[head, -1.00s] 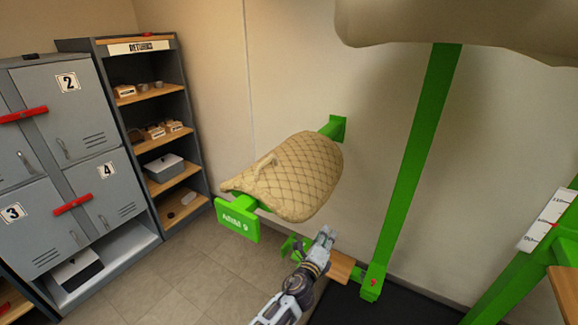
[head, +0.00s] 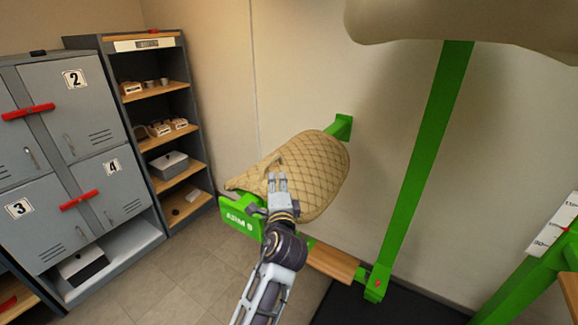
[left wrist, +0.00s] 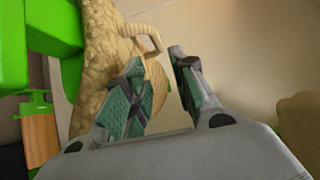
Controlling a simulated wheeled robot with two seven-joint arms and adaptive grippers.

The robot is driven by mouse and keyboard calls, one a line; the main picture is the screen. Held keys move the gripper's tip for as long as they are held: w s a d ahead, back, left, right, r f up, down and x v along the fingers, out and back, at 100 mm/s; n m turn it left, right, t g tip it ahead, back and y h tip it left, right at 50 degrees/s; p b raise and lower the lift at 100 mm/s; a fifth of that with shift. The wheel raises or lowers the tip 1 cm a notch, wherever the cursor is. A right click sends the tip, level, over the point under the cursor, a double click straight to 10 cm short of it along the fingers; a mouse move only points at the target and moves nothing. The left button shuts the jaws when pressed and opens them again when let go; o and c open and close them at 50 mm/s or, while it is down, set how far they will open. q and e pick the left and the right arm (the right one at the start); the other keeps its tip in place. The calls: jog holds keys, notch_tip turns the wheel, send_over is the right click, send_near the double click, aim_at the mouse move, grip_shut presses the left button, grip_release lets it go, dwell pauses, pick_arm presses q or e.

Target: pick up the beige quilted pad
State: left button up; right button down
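The beige quilted pad (head: 318,172) lies draped over a green wall arm labelled ARM 9 (head: 240,222). A small beige handle loop stands up from the pad, just beyond my fingertips in the left wrist view (left wrist: 146,36). My left gripper (head: 278,178) is in front of the pad's near end, close to the loop. In the left wrist view the two fingers (left wrist: 158,80) are apart, with nothing held between them. The pad (left wrist: 97,45) fills the left of that view, partly behind one finger. My right gripper is not in view.
A green post (head: 422,165) stands to the right, with a large beige form (head: 450,25) overhead. A wooden bar (head: 333,262) lies below the pad. Grey lockers (head: 50,150) and a shelf unit (head: 165,130) stand at the left. Floor is open between.

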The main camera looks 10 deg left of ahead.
aim_at(274, 160)
pick_arm(q)
jog(key=shift+a, duration=0.1)
dwell(0.3)
jog(key=shift+x, duration=4.1)
jog(key=shift+w, duration=0.15)
jog(key=shift+a, duration=0.1)
jog(key=shift+f+b+x, duration=0.1)
jog(key=shift+b+x, duration=0.3)
jog(key=shift+x, duration=0.35)
jog(key=shift+f+b+x, duration=0.15)
jog(key=shift+b+x, duration=0.2)
jog(key=shift+x, duration=1.45)
